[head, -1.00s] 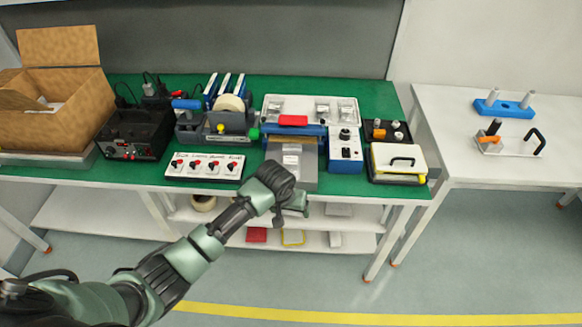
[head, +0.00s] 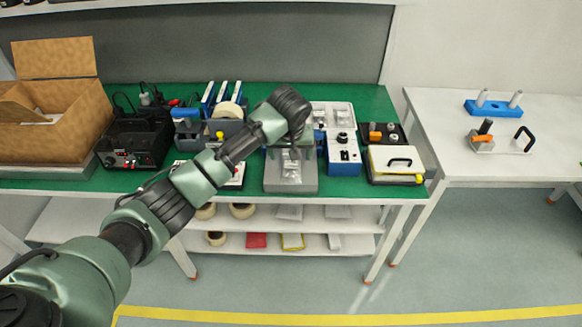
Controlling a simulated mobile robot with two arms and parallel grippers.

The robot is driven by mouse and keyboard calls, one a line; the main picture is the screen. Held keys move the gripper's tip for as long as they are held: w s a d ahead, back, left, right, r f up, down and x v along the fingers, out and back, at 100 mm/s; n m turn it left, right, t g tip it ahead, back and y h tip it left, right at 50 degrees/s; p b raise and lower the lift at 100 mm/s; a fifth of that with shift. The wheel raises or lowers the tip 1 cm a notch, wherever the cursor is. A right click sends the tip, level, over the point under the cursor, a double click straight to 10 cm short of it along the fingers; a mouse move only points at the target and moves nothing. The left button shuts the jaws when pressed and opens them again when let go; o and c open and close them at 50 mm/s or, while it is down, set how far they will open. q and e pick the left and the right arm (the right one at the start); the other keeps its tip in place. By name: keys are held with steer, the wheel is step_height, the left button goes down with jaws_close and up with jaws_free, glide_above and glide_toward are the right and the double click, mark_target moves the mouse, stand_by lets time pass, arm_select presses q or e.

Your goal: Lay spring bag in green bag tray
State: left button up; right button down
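My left arm reaches in from the lower left, and its gripper (head: 291,148) hangs over the sealing machine at the middle of the green bench. Its fingers are too small and overlapped to show whether they are open or shut. Below it, a small clear bag (head: 290,172) shows on the machine's grey front plate (head: 290,187); I cannot tell whether the gripper touches it or what it contains. A white tray (head: 345,108) with small clear bags stands behind, partly hidden by my wrist. I cannot make out a green bag tray. My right gripper is not in view.
A tape dispenser (head: 222,122) and a cardboard box (head: 52,120) stand left. Shelves below hold a red item (head: 256,240) and a yellow-edged item (head: 292,241).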

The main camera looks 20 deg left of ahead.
mark_target(291, 165)
arm_select(q)
steer(key=x, duration=0.4)
steer(key=shift+s+d+f+p, duration=0.15)
steer(key=shift+s+f+p, duration=0.15)
steer(key=shift+f, duration=0.25)
steer(key=shift+w+f, duration=0.3)
steer(key=shift+f, duration=0.2)
steer(key=c, duration=1.6)
steer(key=shift+r, duration=0.2)
